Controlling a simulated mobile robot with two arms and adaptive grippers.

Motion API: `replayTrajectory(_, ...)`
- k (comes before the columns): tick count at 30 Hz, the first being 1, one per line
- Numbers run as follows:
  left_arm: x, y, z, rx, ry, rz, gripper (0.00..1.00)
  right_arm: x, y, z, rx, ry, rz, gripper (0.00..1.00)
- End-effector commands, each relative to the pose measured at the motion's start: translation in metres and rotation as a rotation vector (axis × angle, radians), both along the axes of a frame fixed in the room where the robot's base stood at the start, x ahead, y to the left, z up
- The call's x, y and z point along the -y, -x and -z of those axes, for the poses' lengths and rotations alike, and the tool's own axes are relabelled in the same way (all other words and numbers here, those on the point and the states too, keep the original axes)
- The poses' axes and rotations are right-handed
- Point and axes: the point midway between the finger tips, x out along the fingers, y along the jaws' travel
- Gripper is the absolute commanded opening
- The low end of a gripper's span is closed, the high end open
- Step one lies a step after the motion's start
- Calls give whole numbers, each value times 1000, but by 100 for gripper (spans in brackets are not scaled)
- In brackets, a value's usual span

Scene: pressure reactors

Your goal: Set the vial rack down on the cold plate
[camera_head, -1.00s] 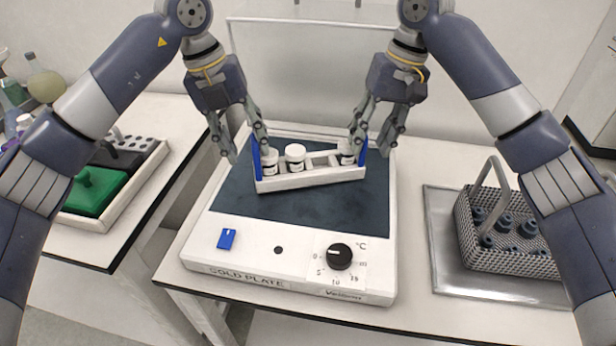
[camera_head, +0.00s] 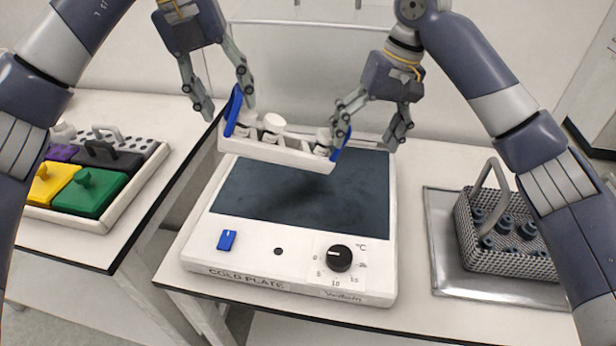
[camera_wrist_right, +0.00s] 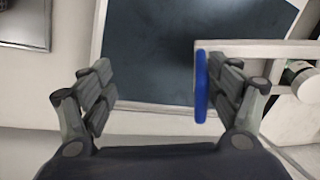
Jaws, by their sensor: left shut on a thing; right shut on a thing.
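The vial rack (camera_head: 270,153) is a white tray with blue end plates and several white-capped vials. It hangs above the back left part of the cold plate (camera_head: 300,205), tilted with its left end higher in the head view; a dark shadow lies below it. My left gripper (camera_head: 221,100) is shut on the rack's left blue end. In the right wrist view, the blue end plate (camera_wrist_right: 201,87) lies against the right-hand finger of my right gripper (camera_wrist_right: 160,105), whose fingers look well apart.
The cold plate's front has a blue switch (camera_head: 227,240) and a black dial (camera_head: 339,258). A metal tray (camera_head: 450,279) with a mesh basket (camera_head: 508,238) is at right. A separate bench at left holds a tray of coloured blocks (camera_head: 88,192). The dark plate surface is clear.

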Motion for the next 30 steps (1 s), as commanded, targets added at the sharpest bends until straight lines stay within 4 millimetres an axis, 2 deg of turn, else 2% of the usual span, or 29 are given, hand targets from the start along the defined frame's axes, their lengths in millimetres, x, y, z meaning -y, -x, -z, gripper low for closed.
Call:
replayTrajectory(1,-12,-1,-13,8,-5,-15,38,16,-1,11,-21,38,26,68)
replayTrajectory(2,-12,-1,-15,7,-4,-15,38,16,-1,11,-22,39,26,71)
replayTrajectory(3,-12,-1,-18,7,-4,-14,38,16,-1,11,-22,39,26,69)
replayTrajectory(5,-13,-1,-19,5,-3,-14,38,15,-1,9,-19,37,25,57)
replayTrajectory(7,-12,0,-20,5,-3,-13,38,15,-1,4,-16,35,23,39)
replayTrajectory(8,-12,0,-20,5,-3,-12,38,15,-2,1,-14,34,23,36)
replayTrajectory(21,-10,0,-19,3,-3,-8,38,29,-3,-80,-9,28,18,36)
replayTrajectory(24,-9,0,-18,3,-3,-8,38,31,-4,-94,-9,29,16,36)
replayTrajectory(30,-9,0,-18,3,-3,-8,38,34,-4,-109,-11,27,14,36)
